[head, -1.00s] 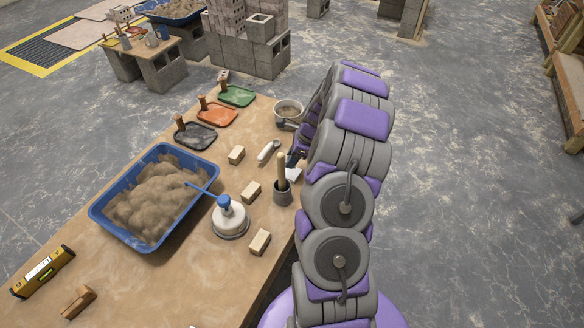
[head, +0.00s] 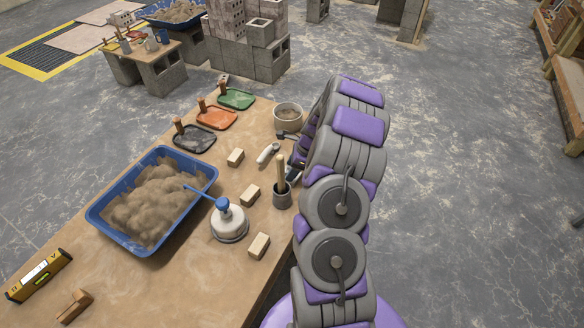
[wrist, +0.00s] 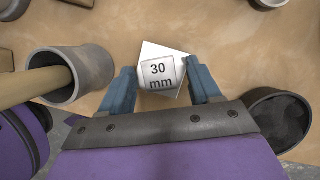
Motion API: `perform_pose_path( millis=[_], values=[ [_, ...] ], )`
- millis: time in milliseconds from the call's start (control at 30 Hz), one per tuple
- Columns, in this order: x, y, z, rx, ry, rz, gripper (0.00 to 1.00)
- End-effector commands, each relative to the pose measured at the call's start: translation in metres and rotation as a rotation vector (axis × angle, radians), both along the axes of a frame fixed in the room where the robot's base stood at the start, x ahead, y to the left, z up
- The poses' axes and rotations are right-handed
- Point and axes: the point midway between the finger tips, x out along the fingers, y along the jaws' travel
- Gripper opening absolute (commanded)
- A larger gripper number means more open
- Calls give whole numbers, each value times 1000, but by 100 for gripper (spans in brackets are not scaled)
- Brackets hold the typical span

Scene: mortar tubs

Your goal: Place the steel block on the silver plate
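A pale, silvery block marked "30 mm" (wrist: 158,73) lies between the two blue fingers of my gripper (wrist: 162,72) in the wrist view. A brighter white surface shows behind its marked face; I cannot tell if that is the block's own side or something under it. The fingers stand apart on either side of the block, with no clear grip seen. In the head view my arm hides the block and most of my gripper. I cannot make out a silver plate for certain in either view.
A grey cup holding a wooden handle (head: 281,185) stands close by the arm; it also shows in the wrist view (wrist: 75,75). A dark cup (wrist: 280,118) is at right there. Wooden blocks, a white-based tool (head: 229,223) and a blue sand tub (head: 150,240) share the table (head: 150,290).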

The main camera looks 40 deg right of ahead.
Motion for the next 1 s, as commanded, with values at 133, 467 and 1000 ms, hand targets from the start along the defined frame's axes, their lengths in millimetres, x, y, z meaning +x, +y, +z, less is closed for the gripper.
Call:
perform_pose_path(
  millis=[133, 467, 1000],
  values=[
    [0, 0, 0, 0, 0, 0, 62],
    [-9, -11, 35, -3, -3, -3, 62],
    [-31, -32, 110, 0, 0, -1, 62]
  ],
)
